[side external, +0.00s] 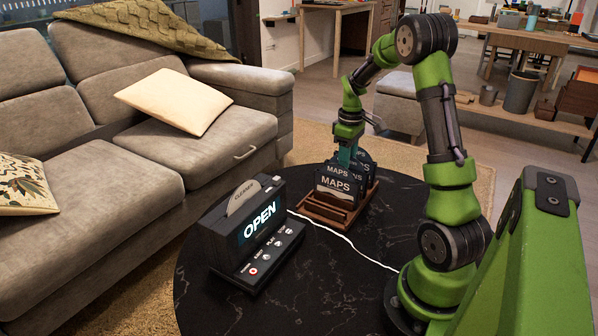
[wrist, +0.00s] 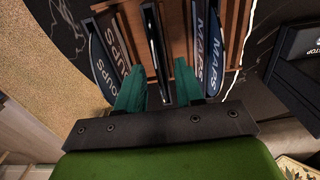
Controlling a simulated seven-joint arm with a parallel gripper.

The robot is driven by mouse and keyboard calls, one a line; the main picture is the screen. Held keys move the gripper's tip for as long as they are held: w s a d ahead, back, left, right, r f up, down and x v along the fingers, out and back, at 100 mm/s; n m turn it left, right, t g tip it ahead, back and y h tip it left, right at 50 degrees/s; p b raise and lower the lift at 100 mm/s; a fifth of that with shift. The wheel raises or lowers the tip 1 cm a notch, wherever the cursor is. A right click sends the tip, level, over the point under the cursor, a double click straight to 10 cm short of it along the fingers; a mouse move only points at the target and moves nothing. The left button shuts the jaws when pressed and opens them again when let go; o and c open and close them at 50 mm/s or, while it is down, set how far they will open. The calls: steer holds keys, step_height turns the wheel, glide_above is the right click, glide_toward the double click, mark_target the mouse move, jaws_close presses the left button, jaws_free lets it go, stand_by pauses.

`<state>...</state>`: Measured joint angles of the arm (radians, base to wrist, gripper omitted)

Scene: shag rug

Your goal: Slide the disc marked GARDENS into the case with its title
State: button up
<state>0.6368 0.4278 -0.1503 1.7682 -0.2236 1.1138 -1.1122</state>
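No full GARDENS title is readable in either view. In the side external view a wooden rack (side external: 335,217) holds dark cases, the front one marked MAPS (side external: 337,186). Behind it are another MAPS label and a piece (side external: 358,176) showing only letters that look like "NS". My gripper (side external: 346,157) is low over the back of the rack. In the wrist view my gripper's teal fingers (wrist: 158,88) are apart. A dark slab (wrist: 155,45) stands edge-on between them, with gaps at both sides; its title is hidden. SOUPS pieces (wrist: 103,64) are left of it, MAPS pieces (wrist: 213,52) right.
A black player (side external: 250,235) with a lit OPEN screen stands left of the rack. A pale disc marked CLEANER (side external: 243,197) sticks out of its top. A white cable (side external: 340,238) crosses the round black table (side external: 330,290). The table's front is clear.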

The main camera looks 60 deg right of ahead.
step_height(320, 180, up, 17)
steer(key=shift+f, duration=0.15)
stand_by(0.5)
steer(key=s+a+f+m+t+y, duration=0.1)
steer(key=s+a+m+t, duration=0.1)
steer(key=a, duration=1.4)
steer(key=s+a+f+m+t+y, duration=0.1)
steer(key=s+a+t, duration=0.4)
steer(key=a, duration=1.1)
steer(key=shift+m, duration=0.5)
